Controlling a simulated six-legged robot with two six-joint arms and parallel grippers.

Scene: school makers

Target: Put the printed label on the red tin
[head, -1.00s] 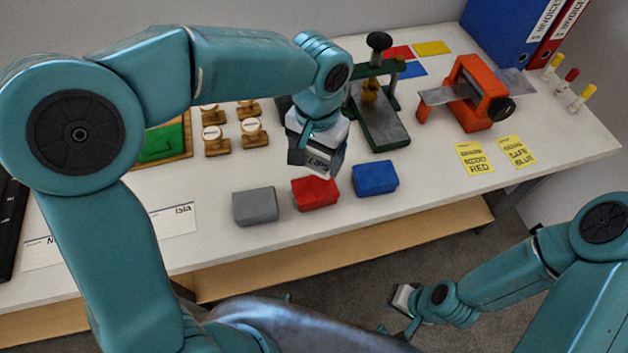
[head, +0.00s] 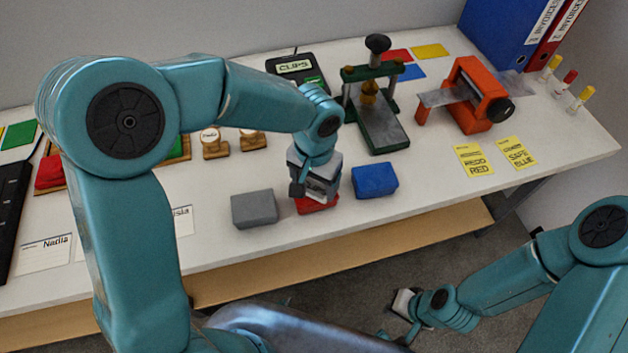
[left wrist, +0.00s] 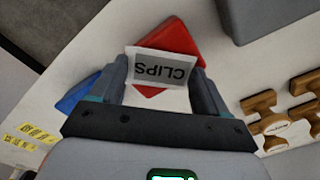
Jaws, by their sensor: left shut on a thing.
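The red tin (head: 316,205) stands between the grey and blue tins near the front edge of the table, mostly hidden by my left gripper in the head view. In the left wrist view the red tin (left wrist: 174,38) lies just beyond the label. My left gripper (head: 314,190) is over the red tin, shut on the printed label (left wrist: 160,66), which reads CLIPS. I cannot tell whether the label touches the tin. My right gripper (head: 403,318) is low at the right, away from the table, and its jaws are too small to read.
The grey tin (head: 254,209) and blue tin (head: 375,180) stand close on either side. Behind are a label printer (head: 296,66) showing CLIPS, a green press (head: 378,125), an orange device (head: 470,95), and wooden stamps (head: 252,140). Yellow cards (head: 474,160) lie at the right.

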